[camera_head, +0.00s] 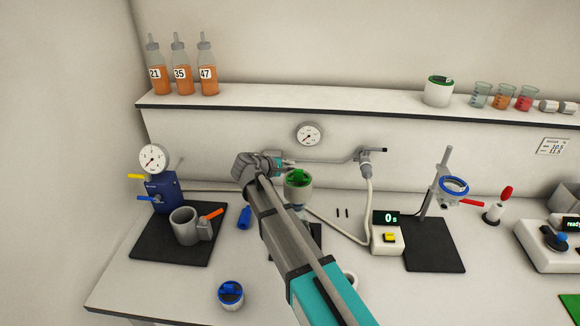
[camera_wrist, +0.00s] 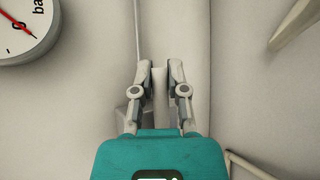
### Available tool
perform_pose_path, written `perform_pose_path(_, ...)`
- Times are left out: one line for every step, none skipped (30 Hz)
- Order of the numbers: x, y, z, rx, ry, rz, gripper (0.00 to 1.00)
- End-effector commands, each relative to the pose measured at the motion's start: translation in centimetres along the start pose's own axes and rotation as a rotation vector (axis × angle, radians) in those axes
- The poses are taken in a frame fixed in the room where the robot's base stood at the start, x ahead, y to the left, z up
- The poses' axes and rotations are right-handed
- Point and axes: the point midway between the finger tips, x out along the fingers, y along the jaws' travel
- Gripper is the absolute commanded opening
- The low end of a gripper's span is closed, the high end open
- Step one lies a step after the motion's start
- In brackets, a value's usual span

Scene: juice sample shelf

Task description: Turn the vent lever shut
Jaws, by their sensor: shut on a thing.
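My gripper (camera_head: 292,163) is by the back wall, at the left end of a thin grey rod (camera_head: 328,160) below the round wall gauge (camera_head: 308,133). In the wrist view its fingers (camera_wrist: 161,72) are close together, shut on a pale grey bar (camera_wrist: 160,100). I cannot tell whether this bar is the vent lever. My arm and wrist hide part of the spot.
A cup with green contents (camera_head: 298,179) stands just below my gripper. A blue device (camera_head: 161,192) with yellow and blue levers is at left, beside a grey mug (camera_head: 184,222). Orange bottles (camera_head: 181,75) stand on the shelf above. Bare counter shows at front right.

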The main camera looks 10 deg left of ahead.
Motion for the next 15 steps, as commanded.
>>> perform_pose_path(0.12, -0.07, 0.27, 0.001, -0.007, -0.002, 0.0)
perform_pose_path(0.05, -0.09, 0.22, 0.001, -0.006, -0.002, 0.0)
perform_pose_path(-0.04, -0.11, 0.15, 0.0, -0.005, -0.002, 0.0)
perform_pose_path(-0.11, -0.13, 0.1, 0.0, -0.005, -0.001, 0.0)
perform_pose_path(-0.18, -0.15, 0.06, -0.001, -0.004, -0.001, 0.0)
perform_pose_path(-0.27, -0.18, 0.0, -0.001, -0.003, -0.001, 0.0)
perform_pose_path(-0.32, -0.19, -0.04, -0.002, -0.002, 0.0, 0.0)
perform_pose_path(-0.38, -0.21, -0.08, -0.002, -0.002, 0.0, 0.0)
perform_pose_path(-0.44, -0.23, -0.12, -0.002, -0.001, 0.0, 0.0)
perform_pose_path(-0.47, -0.24, -0.15, -0.003, 0.0, 0.0, 0.24)
perform_pose_path(-0.51, -0.25, -0.18, -0.003, 0.001, 0.0, 0.29)
perform_pose_path(-0.56, -0.26, -0.23, -0.003, 0.002, 0.001, 0.37)
perform_pose_path(-0.59, -0.26, -0.26, -0.004, 0.002, 0.001, 0.42)
perform_pose_path(-0.62, -0.26, -0.29, -0.004, 0.003, 0.002, 0.48)
perform_pose_path(-0.65, -0.25, -0.34, -0.004, 0.004, 0.002, 0.54)
